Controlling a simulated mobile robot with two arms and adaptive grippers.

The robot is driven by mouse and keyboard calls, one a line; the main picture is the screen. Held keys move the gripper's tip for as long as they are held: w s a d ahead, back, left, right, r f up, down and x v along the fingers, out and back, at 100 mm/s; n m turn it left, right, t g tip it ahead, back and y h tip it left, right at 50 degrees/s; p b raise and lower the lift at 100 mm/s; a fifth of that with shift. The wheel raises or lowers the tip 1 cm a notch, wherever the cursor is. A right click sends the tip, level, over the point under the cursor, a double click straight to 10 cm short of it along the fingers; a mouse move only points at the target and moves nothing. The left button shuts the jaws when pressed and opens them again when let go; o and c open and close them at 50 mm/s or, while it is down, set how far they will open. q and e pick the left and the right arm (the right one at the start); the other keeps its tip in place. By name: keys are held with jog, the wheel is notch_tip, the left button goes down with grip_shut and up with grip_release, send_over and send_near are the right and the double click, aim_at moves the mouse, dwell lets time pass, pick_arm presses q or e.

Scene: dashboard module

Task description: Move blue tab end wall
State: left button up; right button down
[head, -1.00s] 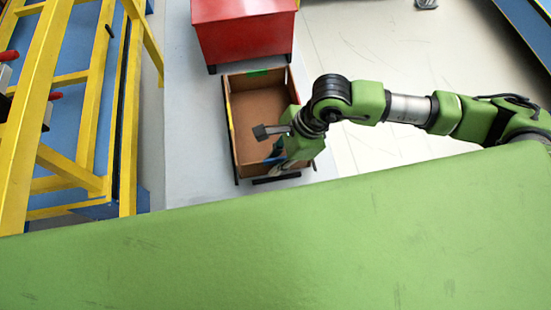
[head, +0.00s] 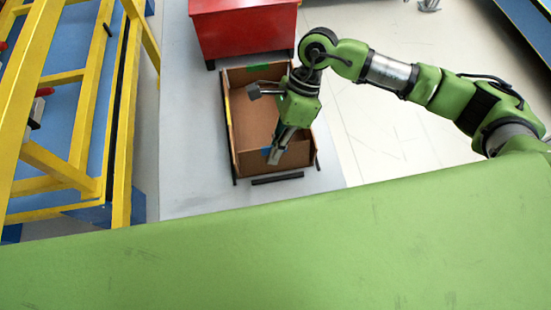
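An open brown box (head: 234,136) stands on the grey floor strip, its far end wall marked with a green tab (head: 257,68). A small blue tab (head: 265,152) shows at the box's near end wall (head: 300,166), partly covered by my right gripper. My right gripper (head: 274,156) points down toward the viewer, its fingertips at the near end wall beside the blue tab. It is too small to tell whether the fingers are closed on the wall or apart. My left gripper is not in view.
A red cabinet (head: 243,28) stands just beyond the box. A yellow frame (head: 88,90) with blue panels is on the left. A dark bar (head: 277,179) lies at the box's near edge. Pale floor on the right is open.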

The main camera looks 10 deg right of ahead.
jog(key=shift+w+f+m+g+b, duration=0.2)
jog(key=shift+w+g+b, duration=0.15)
jog(key=shift+g+b, duration=0.45)
jog(key=shift+w+f+m+g+b, duration=0.15)
jog(key=shift+w+g+b, duration=0.25)
jog(key=shift+b, duration=0.7)
jog(key=shift+s, duration=0.1)
jog(key=c, duration=2.3)
grip_release()
jog(key=v, duration=1.2)
